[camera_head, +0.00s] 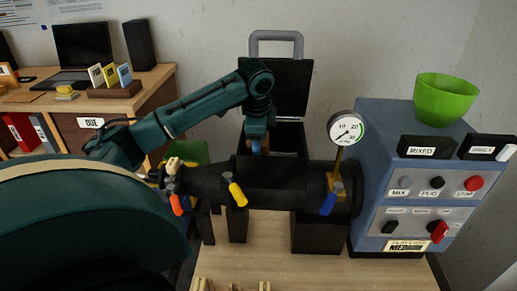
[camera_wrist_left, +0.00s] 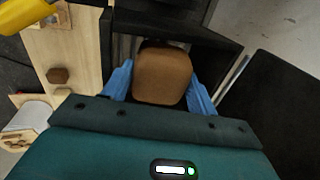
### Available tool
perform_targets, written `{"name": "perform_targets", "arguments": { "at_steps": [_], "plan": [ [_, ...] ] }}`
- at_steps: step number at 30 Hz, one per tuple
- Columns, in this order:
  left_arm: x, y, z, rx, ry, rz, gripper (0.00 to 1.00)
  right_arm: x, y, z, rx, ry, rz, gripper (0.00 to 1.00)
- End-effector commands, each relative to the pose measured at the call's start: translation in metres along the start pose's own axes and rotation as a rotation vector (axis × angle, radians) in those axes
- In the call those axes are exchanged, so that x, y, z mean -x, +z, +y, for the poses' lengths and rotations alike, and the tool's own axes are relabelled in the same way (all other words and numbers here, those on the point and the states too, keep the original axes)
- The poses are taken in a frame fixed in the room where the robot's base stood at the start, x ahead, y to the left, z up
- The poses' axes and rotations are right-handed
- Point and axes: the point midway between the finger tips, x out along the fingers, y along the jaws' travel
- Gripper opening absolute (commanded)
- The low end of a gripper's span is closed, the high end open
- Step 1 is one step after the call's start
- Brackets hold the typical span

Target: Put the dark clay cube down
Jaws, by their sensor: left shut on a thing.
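A brown clay cube (camera_wrist_left: 162,76) with rounded edges sits between the two blue fingers of my left gripper (camera_wrist_left: 160,84) in the left wrist view. The fingers are shut on its sides. Below and around it is a black open box (camera_wrist_left: 222,47). In the head view my left gripper (camera_head: 256,143) points down at the black box (camera_head: 290,137), behind the dark barrel of the machine. The cube is mostly hidden there. I cannot tell whether the cube touches the box floor. My right gripper is not in view.
The black barrel (camera_head: 285,183) with coloured clamp handles lies in front of the box. A pressure gauge (camera_head: 346,131) stands on it. A blue control cabinet (camera_head: 385,140) with a green bowl (camera_head: 445,98) is at the right. The box's lid (camera_head: 290,88) stands raised behind.

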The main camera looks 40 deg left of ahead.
Motion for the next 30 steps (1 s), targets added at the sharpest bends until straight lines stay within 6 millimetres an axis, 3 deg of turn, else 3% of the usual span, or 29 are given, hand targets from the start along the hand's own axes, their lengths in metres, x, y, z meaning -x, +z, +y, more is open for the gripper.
{"name": "perform_targets", "arguments": {
  "at_steps": [3,10,13,26,30],
  "plan": [
    [-0.017,-0.001,0.0,0.001,0.001,0.001,0.19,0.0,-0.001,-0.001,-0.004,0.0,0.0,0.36],
    [-0.034,-0.001,0.0,0.001,0.0,0.003,0.19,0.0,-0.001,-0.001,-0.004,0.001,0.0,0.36],
    [-0.054,0.0,0.001,0.001,0.003,0.0,0.19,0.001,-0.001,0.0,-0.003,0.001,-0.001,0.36],
    [-0.052,-0.002,-0.018,0.002,0.308,0.006,0.19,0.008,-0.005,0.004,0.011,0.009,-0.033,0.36],
    [-0.067,-0.001,-0.012,-0.001,0.303,0.002,0.19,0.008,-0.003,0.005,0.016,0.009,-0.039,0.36]
  ]
}}
